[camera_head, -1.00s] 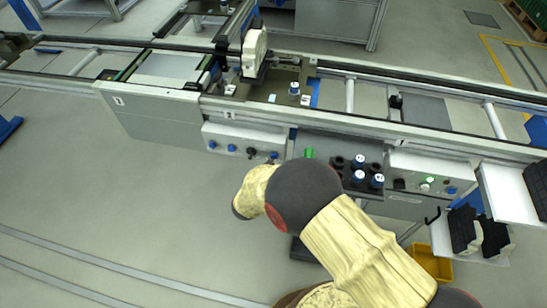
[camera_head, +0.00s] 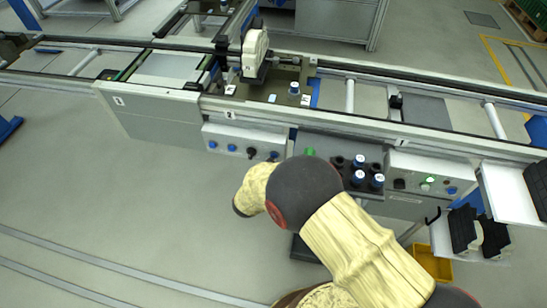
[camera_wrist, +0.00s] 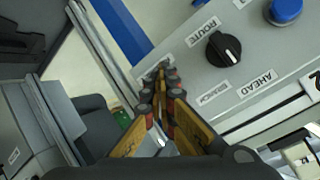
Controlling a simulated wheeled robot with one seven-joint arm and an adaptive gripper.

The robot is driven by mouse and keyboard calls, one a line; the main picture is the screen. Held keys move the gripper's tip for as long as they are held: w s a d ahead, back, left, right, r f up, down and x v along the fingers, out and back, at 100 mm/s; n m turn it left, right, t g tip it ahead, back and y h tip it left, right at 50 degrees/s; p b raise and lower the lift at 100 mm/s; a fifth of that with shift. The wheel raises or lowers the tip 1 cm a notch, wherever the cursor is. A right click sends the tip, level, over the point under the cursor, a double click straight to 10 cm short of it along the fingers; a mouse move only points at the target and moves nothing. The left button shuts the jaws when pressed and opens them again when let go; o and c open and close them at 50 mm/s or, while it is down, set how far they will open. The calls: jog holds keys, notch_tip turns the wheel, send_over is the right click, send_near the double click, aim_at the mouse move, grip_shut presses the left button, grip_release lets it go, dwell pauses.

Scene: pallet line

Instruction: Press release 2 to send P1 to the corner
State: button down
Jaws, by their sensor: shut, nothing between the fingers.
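A grey control panel (camera_head: 243,137) on the conveyor front carries several blue buttons, one of them at the left end (camera_head: 212,144), and a black knob (camera_head: 251,153). In the wrist view, the knob (camera_wrist: 222,49) is marked ROUTE, BRANCH and AHEAD, with a blue button (camera_wrist: 286,10) to its upper right. I cannot read which button is release 2. My gripper (camera_wrist: 162,75) is shut and empty, its tips showing left of the knob by the panel edge; contact cannot be told. My arm hides it in the head view. A dark carrier (camera_head: 272,88) with a white upright part sits on the line; its P1 marking is not readable.
My arm covers the lower middle of the head view. The floor at left is clear.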

jog(key=shift+s+a+p, duration=0.1)
jog(key=shift+s+p, duration=0.2)
jog(key=shift+s, duration=0.55)
jog(key=shift+s, duration=0.1)
